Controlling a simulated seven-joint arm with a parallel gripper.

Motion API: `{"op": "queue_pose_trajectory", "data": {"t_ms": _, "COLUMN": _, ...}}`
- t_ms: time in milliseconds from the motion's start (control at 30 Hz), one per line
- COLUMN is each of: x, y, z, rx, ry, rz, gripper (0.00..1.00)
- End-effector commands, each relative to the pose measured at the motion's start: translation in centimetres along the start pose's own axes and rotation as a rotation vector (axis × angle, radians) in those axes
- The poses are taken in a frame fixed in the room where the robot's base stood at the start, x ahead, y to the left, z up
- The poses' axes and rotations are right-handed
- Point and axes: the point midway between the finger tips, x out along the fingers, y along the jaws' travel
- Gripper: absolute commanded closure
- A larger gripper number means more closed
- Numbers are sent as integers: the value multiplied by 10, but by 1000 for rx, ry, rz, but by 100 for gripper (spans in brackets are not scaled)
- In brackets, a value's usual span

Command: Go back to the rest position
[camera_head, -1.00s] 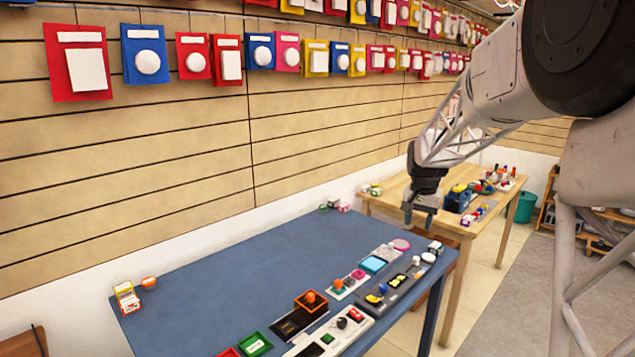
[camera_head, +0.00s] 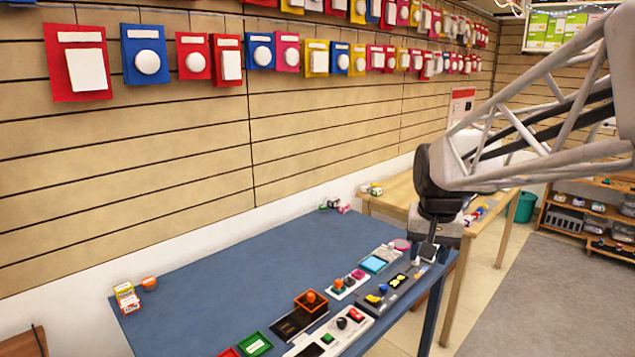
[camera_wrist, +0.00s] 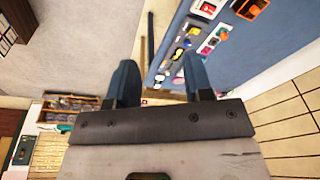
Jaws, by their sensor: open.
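My gripper (camera_head: 428,255) hangs above the far right end of the blue table (camera_head: 230,270) in the head view. In the wrist view its two fingers (camera_wrist: 158,85) are spread apart with nothing between them. The wrist view looks past the fingers at the edge of the blue table (camera_wrist: 275,60) and the floor beside it. Part of the table's far right corner is hidden behind my gripper in the head view.
Several small devices, including an orange-knobbed box (camera_head: 311,300), a green tray (camera_head: 255,344) and a light-blue screen (camera_head: 374,264), line the table's right side. A wooden table (camera_head: 395,188) stands behind. Grey floor (camera_head: 530,290) is clear at right.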

Motion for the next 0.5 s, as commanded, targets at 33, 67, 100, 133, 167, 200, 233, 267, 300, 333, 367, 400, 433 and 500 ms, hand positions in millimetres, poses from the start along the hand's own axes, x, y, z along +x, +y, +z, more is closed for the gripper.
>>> {"op": "queue_pose_trajectory", "data": {"t_ms": 33, "x": -3, "y": 1, "z": 13, "rx": -11, "ry": 5, "rz": -1, "gripper": 53}}
{"op": "queue_pose_trajectory", "data": {"t_ms": 67, "x": -4, "y": 1, "z": 21, "rx": -19, "ry": 7, "rz": -2, "gripper": 53}}
{"op": "queue_pose_trajectory", "data": {"t_ms": 100, "x": -5, "y": 2, "z": 30, "rx": -29, "ry": 10, "rz": -3, "gripper": 53}}
{"op": "queue_pose_trajectory", "data": {"t_ms": 133, "x": -6, "y": 3, "z": 38, "rx": -36, "ry": 12, "rz": -3, "gripper": 53}}
{"op": "queue_pose_trajectory", "data": {"t_ms": 167, "x": -6, "y": 3, "z": 45, "rx": -43, "ry": 14, "rz": -4, "gripper": 53}}
{"op": "queue_pose_trajectory", "data": {"t_ms": 200, "x": -7, "y": 4, "z": 55, "rx": -52, "ry": 17, "rz": -5, "gripper": 53}}
{"op": "queue_pose_trajectory", "data": {"t_ms": 233, "x": -8, "y": 5, "z": 63, "rx": -60, "ry": 19, "rz": -5, "gripper": 53}}
{"op": "queue_pose_trajectory", "data": {"t_ms": 267, "x": -8, "y": 6, "z": 70, "rx": -67, "ry": 21, "rz": -6, "gripper": 53}}
{"op": "queue_pose_trajectory", "data": {"t_ms": 300, "x": -8, "y": 7, "z": 80, "rx": -77, "ry": 24, "rz": -7, "gripper": 53}}
{"op": "queue_pose_trajectory", "data": {"t_ms": 333, "x": -8, "y": 8, "z": 87, "rx": -83, "ry": 26, "rz": -7, "gripper": 53}}
{"op": "queue_pose_trajectory", "data": {"t_ms": 367, "x": -8, "y": 9, "z": 94, "rx": -90, "ry": 29, "rz": -8, "gripper": 53}}
{"op": "queue_pose_trajectory", "data": {"t_ms": 400, "x": -8, "y": 10, "z": 104, "rx": -100, "ry": 31, "rz": -8, "gripper": 53}}
{"op": "queue_pose_trajectory", "data": {"t_ms": 433, "x": -8, "y": 11, "z": 111, "rx": -107, "ry": 33, "rz": -9, "gripper": 53}}
{"op": "queue_pose_trajectory", "data": {"t_ms": 500, "x": -7, "y": 13, "z": 128, "rx": -124, "ry": 38, "rz": -10, "gripper": 53}}
